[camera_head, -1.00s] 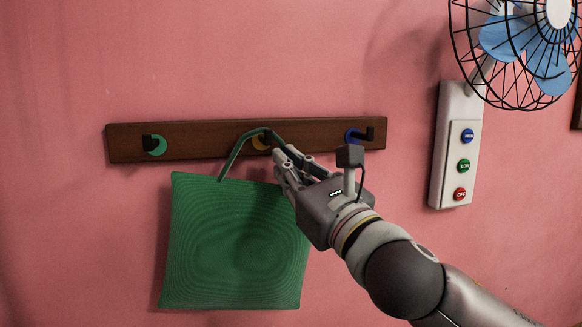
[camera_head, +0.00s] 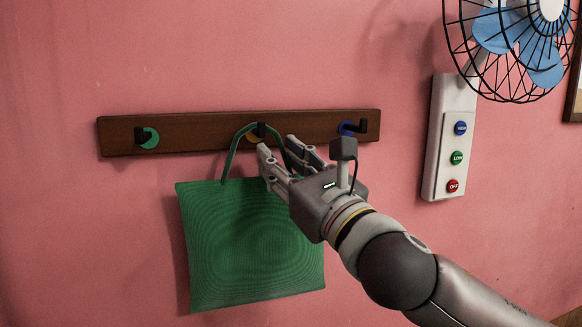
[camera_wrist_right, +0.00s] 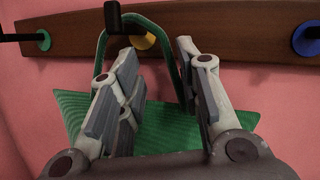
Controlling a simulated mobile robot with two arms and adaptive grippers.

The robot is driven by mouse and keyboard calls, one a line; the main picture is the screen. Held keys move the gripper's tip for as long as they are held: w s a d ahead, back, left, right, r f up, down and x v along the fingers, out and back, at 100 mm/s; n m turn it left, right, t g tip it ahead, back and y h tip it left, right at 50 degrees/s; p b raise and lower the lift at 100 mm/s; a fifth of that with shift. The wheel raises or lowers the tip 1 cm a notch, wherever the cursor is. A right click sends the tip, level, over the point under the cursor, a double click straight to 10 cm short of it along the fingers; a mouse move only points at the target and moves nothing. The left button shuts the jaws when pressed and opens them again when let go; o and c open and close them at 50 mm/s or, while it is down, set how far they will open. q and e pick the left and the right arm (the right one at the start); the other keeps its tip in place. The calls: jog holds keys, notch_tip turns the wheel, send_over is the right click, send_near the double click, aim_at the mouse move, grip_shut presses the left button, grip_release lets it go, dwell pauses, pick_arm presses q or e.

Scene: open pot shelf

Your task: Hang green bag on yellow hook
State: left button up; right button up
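The green bag (camera_head: 250,245) hangs against the wall below the rack. Its handle (camera_head: 231,152) loops up to the middle hook, the black one with the yellow disc (camera_head: 252,136). The wrist view shows the handle (camera_wrist_right: 100,50) passing behind the upturned tip of the hook (camera_wrist_right: 113,16), with the yellow disc (camera_wrist_right: 145,41) inside the loop. My right gripper (camera_head: 278,146) is beside the right part of the handle. In the wrist view its fingers (camera_wrist_right: 158,75) are spread apart, with the handle's right strand near the right finger. My left gripper is out of view.
The brown wooden rack (camera_head: 195,136) also carries a hook with a green disc (camera_head: 149,138) on the left and one with a blue disc (camera_head: 346,128) on the right. A fan (camera_head: 510,45) and its white button panel (camera_head: 450,140) are on the wall at right.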

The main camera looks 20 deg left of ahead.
jog(key=v, duration=1.2)
jog(key=w+d+f+m+t+h, duration=0.1)
jog(key=w+d+f+m+h, duration=0.25)
jog(key=f+m, duration=0.65)
jog(key=w+d+f+m+h, duration=0.2)
jog(key=d+f+m+h, duration=0.3)
jog(key=f+m, duration=0.45)
jog(key=s+d+f+m+g+h, duration=0.2)
jog(key=d+f+m, duration=0.2)
jog(key=f+m, duration=0.4)
jog(key=s+d+f+m+g+h, duration=0.25)
jog(key=d+f+m, duration=0.25)
jog(key=f+m, duration=0.3)
jog(key=s+d+f+m+g+h, duration=0.25)
jog(key=s+d+f+m, duration=0.25)
jog(key=s+f, duration=0.45)
jog(key=s+d+f+m+g+h, duration=0.1)
jog(key=s+d+f+m+g, duration=0.4)
jog(key=s+f, duration=0.45)
notch_tip(320, 180, down, 29)
jog(key=s+b, duration=0.2)
jog(key=b, duration=0.1)
jog(key=s+d+f+g+b, duration=0.1)
jog(key=s+d+f+b, duration=0.1)
jog(key=s+f, duration=1.5)
notch_tip(320, 180, down, 2)
jog(key=shift+d+f+g+b, duration=0.1)
jog(key=shift+d+g+b, duration=0.3)
jog(key=shift+d, duration=0.4)
